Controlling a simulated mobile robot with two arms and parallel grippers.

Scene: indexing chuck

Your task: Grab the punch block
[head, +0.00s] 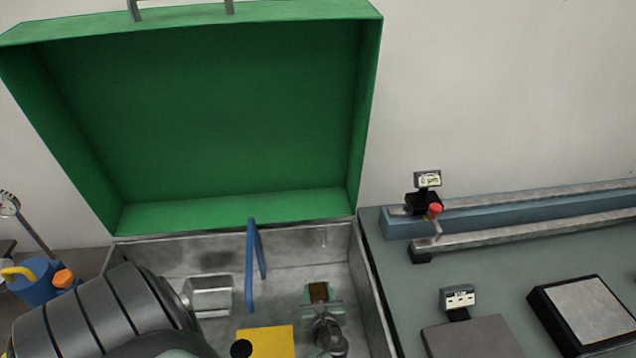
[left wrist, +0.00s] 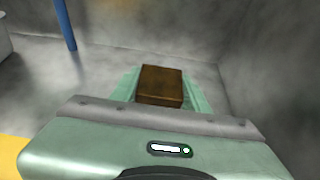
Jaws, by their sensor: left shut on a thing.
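The punch block appears to be the small brown block (head: 318,291) at the right inside the open metal case (head: 360,275). In the left wrist view the brown block (left wrist: 161,86) sits between the pale green fingers, its top showing. My left gripper (head: 319,301) reaches down into the case and is shut on this block, with a finger on each side. The gripper body hides the block's near side, and I cannot tell whether the block touches the case floor. My right gripper is not in view.
The case's green lid (head: 230,110) stands open behind. A blue handle-like part (head: 250,268), a metal block (head: 209,294) and a yellow piece (head: 268,342) are left of the gripper. Case walls are close behind and right. A bench with rails (head: 540,220) lies further right.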

